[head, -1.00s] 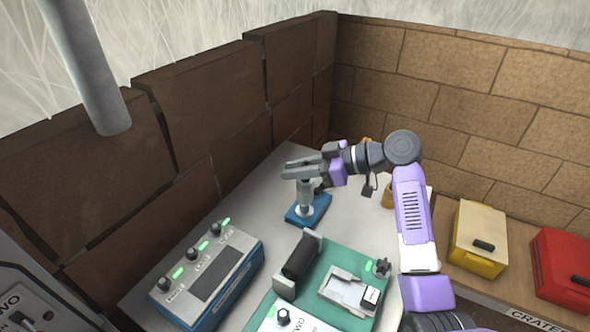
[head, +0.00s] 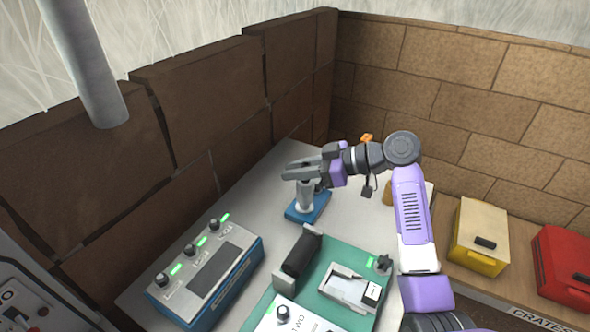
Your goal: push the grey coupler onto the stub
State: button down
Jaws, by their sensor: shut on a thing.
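The grey coupler (head: 306,194) is upright beneath my gripper (head: 300,172), which is shut on its upper end. The coupler stands over the blue base (head: 318,210) on the grey table. A pale ring (head: 304,209) shows at the coupler's lower end, on the base. The stub itself is hidden from this view, and I cannot tell how far the coupler covers it. My gripper comes in from the right, nearly level.
A blue box with knobs and green lights (head: 207,270) stands at the front left. A green mat (head: 325,255) holds a black roller (head: 300,257) and a pale device (head: 350,288). Yellow (head: 480,235) and red (head: 565,265) crates stand at right. Brown walls close the back.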

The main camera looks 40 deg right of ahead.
jog(key=shift+f+b, duration=1)
jog(key=shift+f, duration=0.3)
jog(key=c, duration=1.2)
grip_release()
jog(key=shift+c, duration=0.2)
jog(key=v, duration=0.8)
jog(key=shift+b, duration=0.45)
jog(key=v, duration=0.7)
jog(key=shift+s+d+b, duration=0.2)
jog(key=shift+s+b, duration=0.05)
jog(key=shift+b, duration=0.1)
jog(key=shift+r, duration=0.1)
